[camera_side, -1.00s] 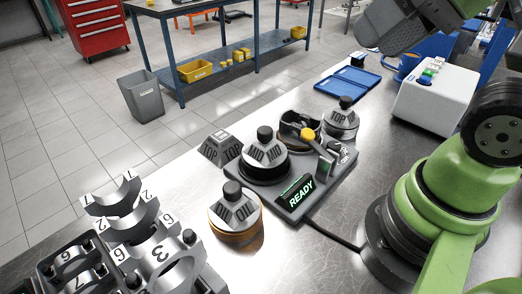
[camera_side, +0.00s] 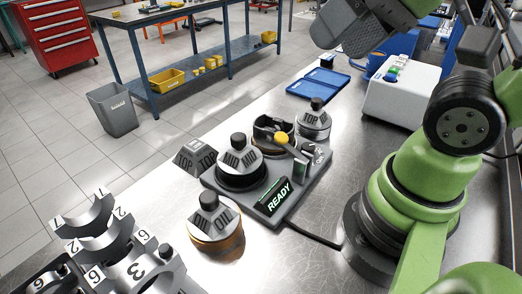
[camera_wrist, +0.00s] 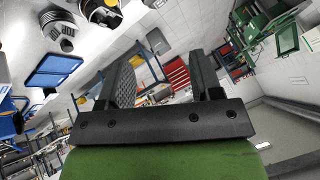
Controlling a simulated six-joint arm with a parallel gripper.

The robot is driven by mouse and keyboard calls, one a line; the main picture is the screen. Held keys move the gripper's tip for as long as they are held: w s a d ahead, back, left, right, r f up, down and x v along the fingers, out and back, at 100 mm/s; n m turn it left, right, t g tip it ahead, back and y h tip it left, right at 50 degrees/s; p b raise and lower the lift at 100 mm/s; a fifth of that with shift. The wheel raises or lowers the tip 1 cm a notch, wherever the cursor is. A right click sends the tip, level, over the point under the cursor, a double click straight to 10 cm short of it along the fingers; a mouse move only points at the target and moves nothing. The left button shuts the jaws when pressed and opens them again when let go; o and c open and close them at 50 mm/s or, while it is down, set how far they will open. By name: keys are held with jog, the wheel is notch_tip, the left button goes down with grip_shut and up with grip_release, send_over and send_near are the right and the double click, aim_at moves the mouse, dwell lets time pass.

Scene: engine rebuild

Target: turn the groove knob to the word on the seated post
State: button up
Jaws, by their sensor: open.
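A round post marked MID (camera_side: 240,163) sits upright on the dark device base (camera_side: 290,209), at its left end. A small round knob (camera_side: 320,153) shows at the base's right edge; its lettering is too small to read. A lit READY display (camera_side: 273,197) is on the front. A yellow-tipped lever (camera_side: 282,138) and a ring-shaped cradle stand between post and knob. My gripper (camera_wrist: 163,78) is open and empty in the wrist view, its two dark fingers apart. In the side view a dark textured part of it (camera_side: 350,38) shows at the top, well above and apart from the device.
An OIL post (camera_side: 216,225) stands in front of the base, and a TOP post (camera_side: 314,122) behind it. A TOP block (camera_side: 196,157) is at the left. Bearing caps (camera_side: 100,230) fill the lower left. A blue tray (camera_side: 318,86) and white button box (camera_side: 398,95) stand behind.

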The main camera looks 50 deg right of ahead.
jog(key=w+d+f+m+g, duration=0.2)
jog(key=w+d+f+m, duration=0.15)
jog(key=w+m, duration=0.2)
jog(key=m+g+y, duration=0.1)
jog(key=m+g, duration=0.1)
jog(key=m, duration=1.6)
send_near(309, 145)
jog(key=shift+n, duration=0.25)
jog(key=shift+x, duration=4.75)
jog(key=c, duration=0.9)
